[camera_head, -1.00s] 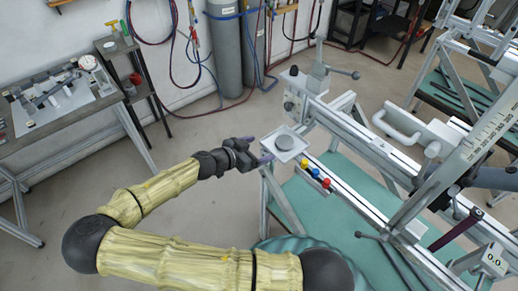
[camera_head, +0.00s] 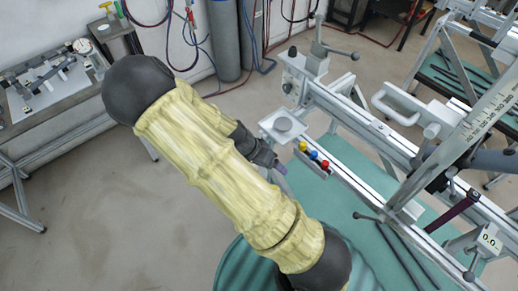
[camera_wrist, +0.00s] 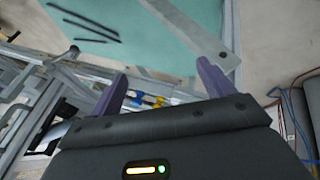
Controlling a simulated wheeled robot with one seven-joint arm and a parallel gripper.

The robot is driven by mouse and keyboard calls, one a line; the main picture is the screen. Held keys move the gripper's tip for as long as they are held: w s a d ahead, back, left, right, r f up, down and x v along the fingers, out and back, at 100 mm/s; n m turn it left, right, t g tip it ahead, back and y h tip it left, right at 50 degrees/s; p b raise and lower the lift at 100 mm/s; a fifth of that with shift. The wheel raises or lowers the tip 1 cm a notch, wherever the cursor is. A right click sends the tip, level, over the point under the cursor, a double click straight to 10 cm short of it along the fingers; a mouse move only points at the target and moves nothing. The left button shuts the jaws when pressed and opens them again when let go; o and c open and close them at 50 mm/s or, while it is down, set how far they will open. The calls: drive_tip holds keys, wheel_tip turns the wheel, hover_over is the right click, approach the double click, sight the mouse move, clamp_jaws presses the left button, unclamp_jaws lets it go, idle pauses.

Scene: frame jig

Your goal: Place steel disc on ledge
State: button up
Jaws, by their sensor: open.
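My gripper (camera_head: 280,168) is below the ledge in the picture, apart from the disc, and mostly hidden behind my arm. In the wrist view my gripper (camera_wrist: 161,82) has its two purple fingers spread wide with nothing held between them. The disc cannot be made out in the wrist view.
Yellow, blue and red knobs (camera_head: 314,157) sit on the rail right of my gripper. A clamp post (camera_head: 318,50) stands behind the ledge. A green mat (camera_head: 345,195) lies under the frame. A workbench (camera_head: 55,85) stands at left, with bare floor between.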

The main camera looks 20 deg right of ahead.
drive_tip(key=s+a+r+n+t+y, duration=0.1)
drive_tip(key=s+a+r+n+y, duration=0.1)
drive_tip(key=r+n, duration=0.3)
drive_tip(key=s+a+r+n+t+y, duration=0.2)
drive_tip(key=a+r+n+y, duration=0.1)
drive_tip(key=r, duration=0.8)
drive_tip(key=shift+s+n+t+y, duration=0.35)
drive_tip(key=shift+n+y, duration=0.15)
drive_tip(key=shift+n, duration=0.7)
